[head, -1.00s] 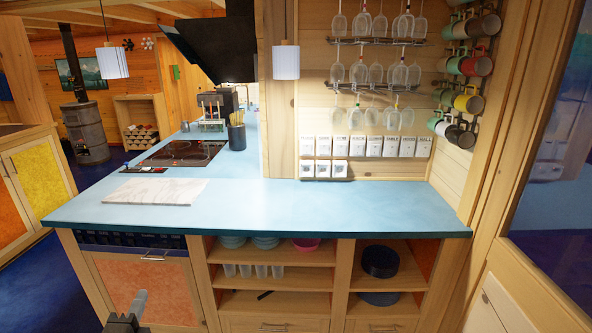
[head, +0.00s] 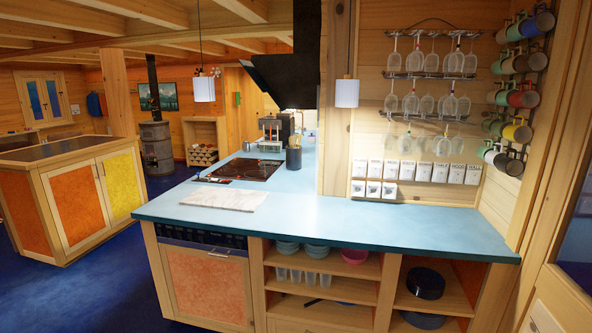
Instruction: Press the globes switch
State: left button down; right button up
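A row of several white labelled switches (head: 423,173) is on the wooden wall above the blue counter, right of centre in the head view. A shorter row of white units (head: 374,190) sits just below its left end. The labels are too small to read surely, so I cannot tell which switch is the globes one. Neither of my grippers is in view.
The blue counter (head: 400,222) lies between me and the switches, with open shelves below. A white board (head: 223,195) lies on its left part. Glasses (head: 430,105) hang above the switches, mugs (head: 522,98) to their right. Blue floor is free at left.

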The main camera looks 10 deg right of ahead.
aim_at(424, 174)
jog(key=u, duration=0.05)
jog(key=i, duration=1.15)
jog(key=z, duration=0.45)
jog(key=i, duration=1.35)
jog(key=z, duration=1.65)
jog(key=i, duration=0.75)
jog(key=z, duration=0.75)
jog(key=i, duration=0.5)
jog(key=u, duration=0.05)
